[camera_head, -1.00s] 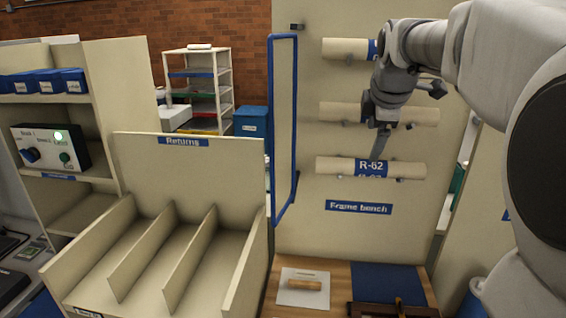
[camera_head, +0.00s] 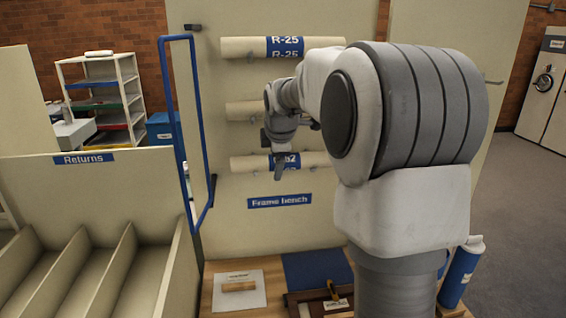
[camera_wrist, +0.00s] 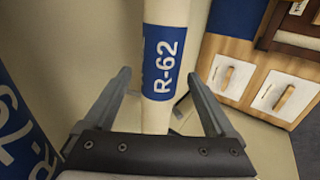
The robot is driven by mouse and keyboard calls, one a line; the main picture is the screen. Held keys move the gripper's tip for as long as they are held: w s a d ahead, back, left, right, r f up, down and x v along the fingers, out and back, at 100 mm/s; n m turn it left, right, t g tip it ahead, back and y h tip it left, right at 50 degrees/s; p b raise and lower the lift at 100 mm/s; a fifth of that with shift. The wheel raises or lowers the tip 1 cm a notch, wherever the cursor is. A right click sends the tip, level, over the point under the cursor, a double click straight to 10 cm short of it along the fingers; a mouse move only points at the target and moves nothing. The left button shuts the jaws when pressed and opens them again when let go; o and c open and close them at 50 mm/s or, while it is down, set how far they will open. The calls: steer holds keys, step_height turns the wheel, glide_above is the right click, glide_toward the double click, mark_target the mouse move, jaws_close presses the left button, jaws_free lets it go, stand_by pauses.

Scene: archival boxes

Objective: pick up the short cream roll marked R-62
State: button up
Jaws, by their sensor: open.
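The cream roll marked R-62 (camera_head: 240,163) lies level on the lowest pegs of the upright cream panel, with a blue label around its middle. In the wrist view the roll (camera_wrist: 167,12) runs between the two open fingers of my gripper (camera_wrist: 158,100), its blue label (camera_wrist: 163,60) just beyond or between the fingertips. I cannot tell whether either finger touches it. In the head view my gripper (camera_head: 279,165) is in front of the label and partly covers it; my arm hides the roll's right end.
Above hang the roll marked R-25 (camera_head: 240,46) and a middle roll (camera_head: 240,111) on pegs. A blue frame (camera_head: 167,130) stands out left of the panel. Below is the wooden bench (camera_head: 208,291) with a small wooden piece (camera_head: 238,286). The Returns rack (camera_head: 60,180) stands left.

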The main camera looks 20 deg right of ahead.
jaws_close()
stand_by(0.4)
steer(key=shift+r, duration=0.2)
